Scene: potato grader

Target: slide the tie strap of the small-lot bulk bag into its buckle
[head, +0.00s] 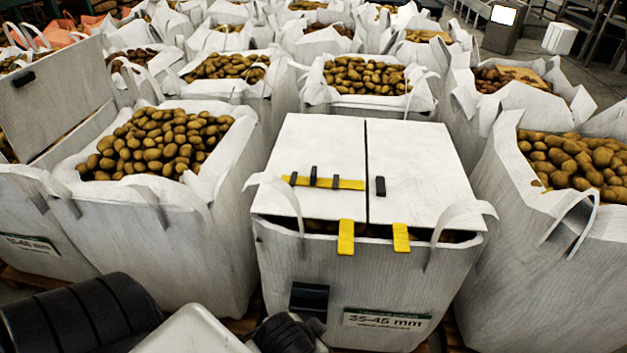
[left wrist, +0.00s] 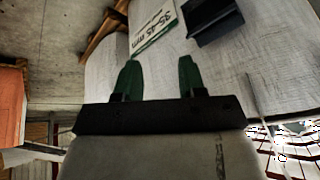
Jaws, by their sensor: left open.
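The small-lot bulk bag (head: 300,262) stands in front of me, its top covered by two pale flaps. The yellow tie strap (head: 345,184) lies flat across the left flap, under several black loops. Its right end stops near the seam between the flaps. The black buckle (head: 380,187) sits on the right flap, just beyond the seam, with a small gap between it and the strap. My left gripper (left wrist: 158,78) is open and empty, low by the bag's front, with the size label (left wrist: 152,28) and black pocket (left wrist: 214,22) ahead. My right gripper is not in view.
Two yellow tabs (head: 346,237) hang over the bag's front edge, and pale lifting loops (head: 460,212) rise at its front corners. Open bags of potatoes (head: 160,143) stand close on both sides and behind. Space above the flaps is clear.

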